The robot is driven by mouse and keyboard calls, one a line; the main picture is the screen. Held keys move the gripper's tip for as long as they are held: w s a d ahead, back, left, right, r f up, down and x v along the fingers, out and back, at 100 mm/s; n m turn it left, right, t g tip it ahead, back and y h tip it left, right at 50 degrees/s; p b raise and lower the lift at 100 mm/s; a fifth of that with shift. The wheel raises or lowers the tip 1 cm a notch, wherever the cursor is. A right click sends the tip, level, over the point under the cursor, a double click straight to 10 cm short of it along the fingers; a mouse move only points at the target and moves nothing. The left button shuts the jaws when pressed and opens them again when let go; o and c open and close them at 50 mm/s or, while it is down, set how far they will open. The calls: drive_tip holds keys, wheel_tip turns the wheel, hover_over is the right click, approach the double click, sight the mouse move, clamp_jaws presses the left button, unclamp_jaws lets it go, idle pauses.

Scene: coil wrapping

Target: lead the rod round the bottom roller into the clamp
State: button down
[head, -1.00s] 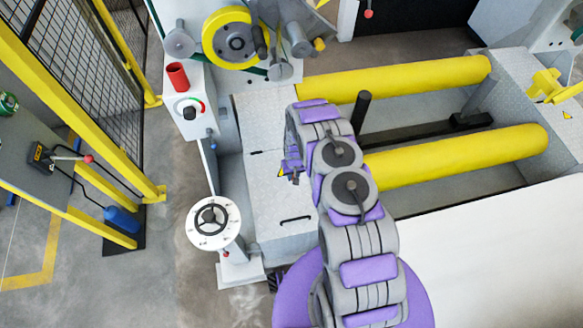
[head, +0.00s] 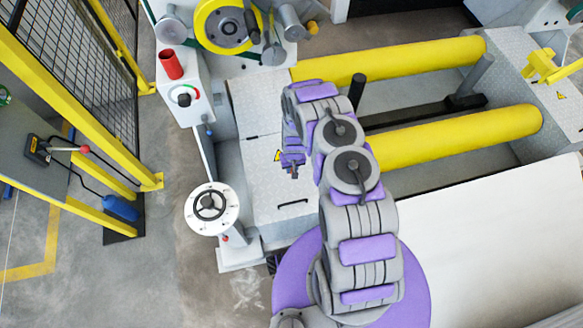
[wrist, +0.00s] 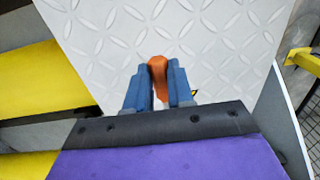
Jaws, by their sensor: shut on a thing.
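My gripper (head: 293,170) hangs above the pale metal tread plate (head: 265,200) left of the yellow rollers. In the wrist view its two blue fingers (wrist: 157,85) are closed on an orange piece (wrist: 158,72), which seems to be part of the rod. The rest of the rod cannot be made out. Two yellow rollers lie across the machine: a farther one (head: 400,60) and a nearer one (head: 460,135). Which is the bottom roller I cannot tell. I cannot make out the clamp for certain.
A control box with a red cylinder (head: 171,64) and a yellow-rimmed wheel (head: 228,25) stand at the upper left. A white handwheel (head: 211,208) is left of the plate. A black post (head: 357,90) rises near my arm. A yellow fence (head: 75,110) bounds the left.

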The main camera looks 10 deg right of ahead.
drive_tip(key=w+d+r+p, duration=0.1)
drive_tip(key=w+r+p, duration=0.2)
drive_tip(key=r, duration=1.2)
drive_tip(key=w+d+r+p, duration=0.1)
drive_tip(key=w+r+p, duration=0.2)
drive_tip(key=w+r, duration=0.6)
drive_tip(key=w+d+r+p, duration=0.1)
drive_tip(key=w+r+p, duration=0.2)
drive_tip(key=r, duration=1.7)
drive_tip(key=shift+w+d+r+t, duration=0.3)
drive_tip(key=shift+w+d, duration=0.1)
drive_tip(key=shift+w, duration=1.15)
idle(1.9)
